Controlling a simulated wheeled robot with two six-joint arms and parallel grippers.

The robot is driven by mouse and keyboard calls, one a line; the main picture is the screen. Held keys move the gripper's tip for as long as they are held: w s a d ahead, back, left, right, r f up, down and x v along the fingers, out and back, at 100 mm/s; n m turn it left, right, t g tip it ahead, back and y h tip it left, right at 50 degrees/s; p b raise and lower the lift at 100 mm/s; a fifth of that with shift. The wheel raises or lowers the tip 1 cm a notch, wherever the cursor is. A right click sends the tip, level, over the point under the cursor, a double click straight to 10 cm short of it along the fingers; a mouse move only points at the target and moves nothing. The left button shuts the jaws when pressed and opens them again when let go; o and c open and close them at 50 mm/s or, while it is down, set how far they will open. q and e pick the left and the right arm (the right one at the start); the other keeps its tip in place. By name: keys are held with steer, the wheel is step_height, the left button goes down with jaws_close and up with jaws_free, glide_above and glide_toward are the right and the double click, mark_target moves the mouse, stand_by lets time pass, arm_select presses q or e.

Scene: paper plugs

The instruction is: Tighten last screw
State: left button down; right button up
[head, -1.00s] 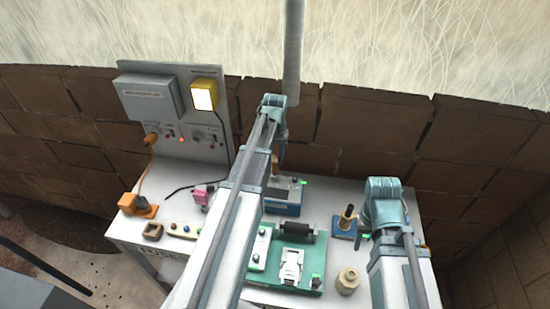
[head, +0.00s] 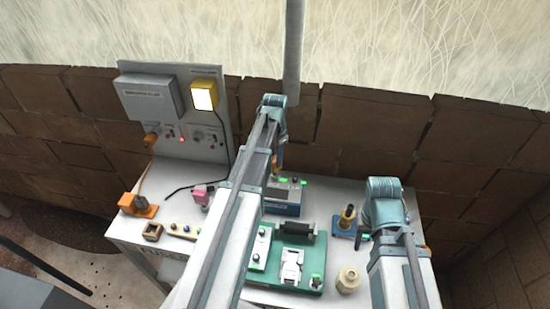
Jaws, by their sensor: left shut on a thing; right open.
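My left gripper (head: 276,165) is over the back of the table, at the blue device (head: 283,210) with a dark top panel and green lights. It is shut on a small orange-brown thing, perhaps a tool handle, mostly hidden by my arm. I cannot make out a screw or whether the held thing touches the device. My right gripper (head: 363,236) is open at the right of the table, largely hidden behind its own arm. A blue stand (head: 342,230) with an upright orange-and-black tool (head: 348,214) is just left of it.
A green board (head: 312,285) with a metal fixture lies front centre, with a cream hex-shaped part (head: 348,281) to its right. An orange block (head: 138,204), a brown square holder (head: 154,231) and a pink item (head: 201,194) are on the left. A grey panel (head: 180,110) stands behind.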

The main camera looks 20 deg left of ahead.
arm_select(q)
steer(key=shift+r, duration=0.1)
steer(key=shift+r+p, duration=1.05)
steer(key=shift+p, duration=0.1)
steer(key=shift+r, duration=0.1)
step_height(320, 180, up, 5)
steer(key=p, duration=0.5)
steer(key=shift+f, duration=0.2)
stand_by(0.6)
